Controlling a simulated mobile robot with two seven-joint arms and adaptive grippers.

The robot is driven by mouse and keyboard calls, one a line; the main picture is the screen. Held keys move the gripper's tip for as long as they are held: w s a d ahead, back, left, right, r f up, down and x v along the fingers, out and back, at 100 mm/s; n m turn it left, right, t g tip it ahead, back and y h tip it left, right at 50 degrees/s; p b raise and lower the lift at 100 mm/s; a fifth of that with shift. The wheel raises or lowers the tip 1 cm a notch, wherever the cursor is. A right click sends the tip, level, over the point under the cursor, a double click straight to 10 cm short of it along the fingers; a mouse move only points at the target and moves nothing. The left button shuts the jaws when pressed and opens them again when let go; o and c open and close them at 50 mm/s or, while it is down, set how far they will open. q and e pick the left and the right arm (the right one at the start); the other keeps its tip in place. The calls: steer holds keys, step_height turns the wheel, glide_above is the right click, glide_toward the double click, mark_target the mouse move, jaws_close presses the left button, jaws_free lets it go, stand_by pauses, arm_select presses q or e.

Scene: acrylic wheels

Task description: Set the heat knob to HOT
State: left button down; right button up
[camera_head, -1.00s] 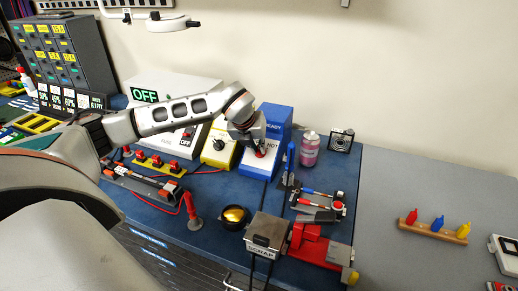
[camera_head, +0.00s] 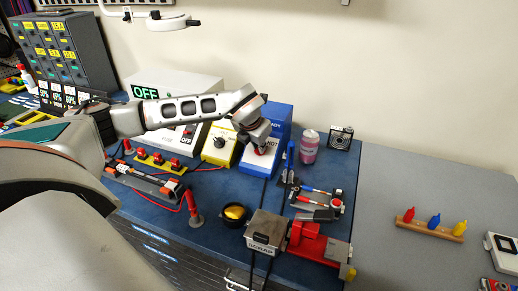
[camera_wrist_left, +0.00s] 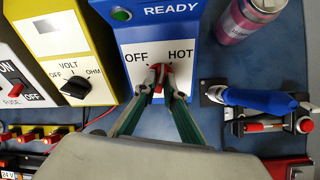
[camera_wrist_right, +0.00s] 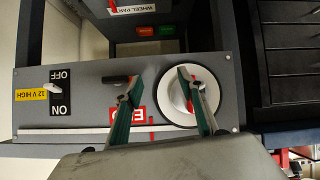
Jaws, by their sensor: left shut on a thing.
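The blue heater box (camera_head: 279,117) stands at the back of the blue bench. Its white front plate carries the words OFF and HOT, which show in the left wrist view (camera_wrist_left: 135,56). The red heat knob (camera_wrist_left: 159,81) sits between and just below these words. My left gripper (camera_wrist_left: 161,85) is shut on the knob, one finger on each side; it also shows in the head view (camera_head: 257,148). The fingers hide part of the knob, and I cannot tell its exact pointing. My right gripper (camera_wrist_right: 159,76) has its fingers apart, over a grey panel with a white round dial (camera_wrist_right: 199,97).
The yellow volt meter box (camera_head: 220,143) stands just left of the heater. The grey scrap box (camera_head: 266,231) is in front. The grey table at right has free room.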

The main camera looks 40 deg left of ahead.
arm_select(q)
steer(key=shift+s+d+f+m, duration=0.2)
steer(key=shift+m, duration=0.5)
steer(key=m, duration=0.3)
steer(key=shift+d+m+y, duration=0.1)
steer(key=shift+m+y, duration=0.3)
steer(key=c, duration=2)
jaws_free()
steer(key=shift+w+r, duration=0.1)
steer(key=shift+r, duration=0.05)
steer(key=shift+s+r, duration=0.25)
steer(key=shift+r, duration=0.2)
steer(key=v, duration=0.4)
steer(key=s+v, duration=0.1)
steer(key=v, duration=0.1)
steer(key=shift+w+a+f, duration=0.1)
steer(key=shift+a+f, duration=0.1)
steer(key=shift+a, duration=0.1)
